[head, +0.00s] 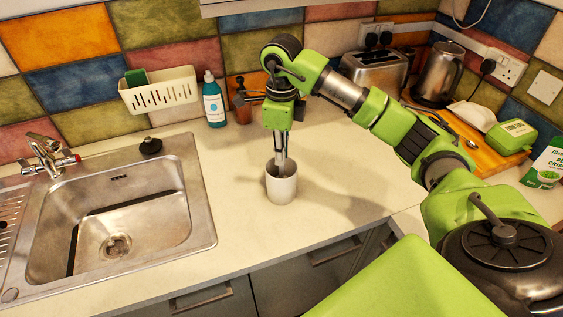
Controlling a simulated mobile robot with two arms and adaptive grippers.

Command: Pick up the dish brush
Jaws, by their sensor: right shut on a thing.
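My right gripper (281,158) reaches straight down over a white cylindrical pot (281,187) on the worktop, its fingertips at the pot's mouth. It is shut on a slim bluish upright piece, which looks like the handle of the dish brush (285,142). The fingers cover most of it, and its lower part is hidden by the pot. I cannot see the brush head. My left gripper is not in view.
A steel sink (130,215) is at left. Behind are a white rack (160,95), a teal bottle (213,102), a toaster (374,70) and a kettle (438,74). A wooden board (478,147) lies at right. Worktop around the pot is clear.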

